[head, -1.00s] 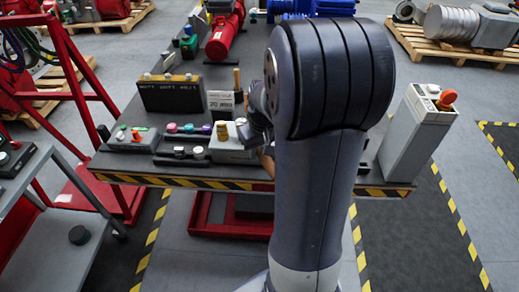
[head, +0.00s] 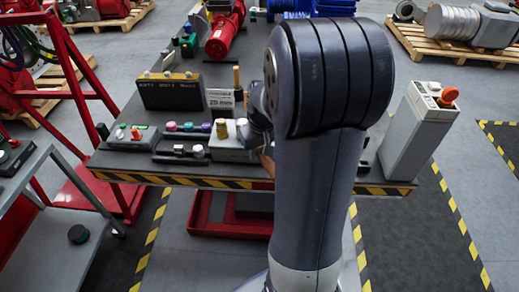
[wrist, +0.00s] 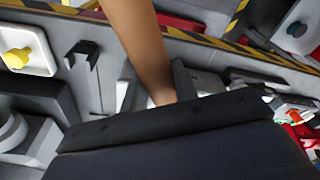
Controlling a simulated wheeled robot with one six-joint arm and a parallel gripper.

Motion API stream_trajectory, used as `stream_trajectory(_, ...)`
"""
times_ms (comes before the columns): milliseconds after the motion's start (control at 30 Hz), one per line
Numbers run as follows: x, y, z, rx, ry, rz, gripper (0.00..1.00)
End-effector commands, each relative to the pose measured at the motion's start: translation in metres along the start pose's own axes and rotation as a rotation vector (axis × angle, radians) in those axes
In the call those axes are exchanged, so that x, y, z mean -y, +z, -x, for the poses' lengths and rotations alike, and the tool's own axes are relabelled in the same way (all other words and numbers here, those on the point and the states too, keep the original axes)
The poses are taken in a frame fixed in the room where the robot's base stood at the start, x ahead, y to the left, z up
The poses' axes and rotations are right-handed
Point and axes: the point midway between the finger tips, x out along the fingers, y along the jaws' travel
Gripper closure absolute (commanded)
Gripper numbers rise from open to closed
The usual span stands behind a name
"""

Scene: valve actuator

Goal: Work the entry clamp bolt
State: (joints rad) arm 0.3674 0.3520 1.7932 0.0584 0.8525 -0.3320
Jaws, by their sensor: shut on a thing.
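In the wrist view, my gripper (wrist: 165,112) is shut on a tan-brown handle (wrist: 143,45), which runs up out of the picture. Its other end is hidden behind the dark gripper body. In the head view my gripper is mostly hidden behind my own arm. A bit of the tan handle (head: 266,162) shows by the bench's front edge. A light-grey box (head: 228,151) with a brass-yellow fitting (head: 221,129) stands just left of it. I cannot make out the entry clamp bolt for certain in either view.
The bench (head: 150,170) has a yellow-black striped front edge. A dark labelled panel (head: 168,93), a "20 mm" sign (head: 221,99) and a button box (head: 132,137) stand on it. A grey pedestal with an orange knob (head: 449,95) stands to the right. A black clip (wrist: 82,55) shows in the wrist view.

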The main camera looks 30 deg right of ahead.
Motion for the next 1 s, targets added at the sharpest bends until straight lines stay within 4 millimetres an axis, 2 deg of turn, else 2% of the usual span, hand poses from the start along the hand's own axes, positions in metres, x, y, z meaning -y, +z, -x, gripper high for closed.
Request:
stream_trajectory(667,0.0,0.001,-0.01,-0.002,0.001,-0.001,1.0)
stream_trajectory(1000,0.011,0.0,-0.01,-0.001,0.012,-0.077,1.0)
